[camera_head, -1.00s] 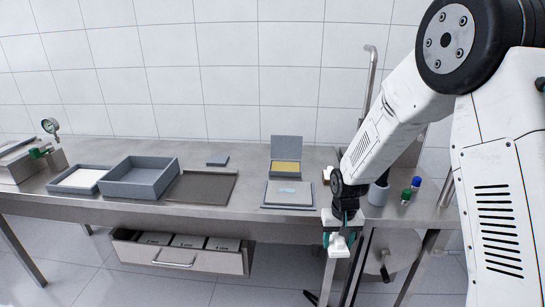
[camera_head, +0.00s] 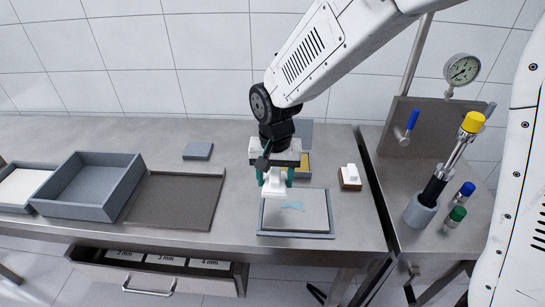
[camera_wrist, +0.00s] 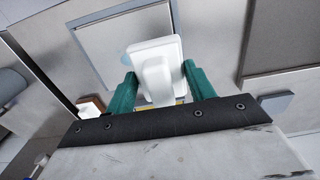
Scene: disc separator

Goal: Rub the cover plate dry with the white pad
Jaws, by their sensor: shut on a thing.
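The cover plate (camera_head: 310,213) is a light grey square lying in a shallow blue-grey frame on the steel table. A pale blue wet patch (camera_head: 292,206) shows on its upper left part. The plate also shows in the wrist view (camera_wrist: 105,28). My gripper (camera_head: 272,177) is shut on the white pad (camera_head: 276,187), with its green fingers on either side of the pad's grip. In the wrist view the white pad (camera_wrist: 157,62) covers part of the plate's edge and the patch. I cannot tell whether the pad touches the plate.
A second white-handled block with a brown base (camera_head: 350,178) stands to the right. Behind my gripper is an open box with yellow inside (camera_head: 305,163). A stand with a gauge (camera_head: 461,70) and bottles is at right.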

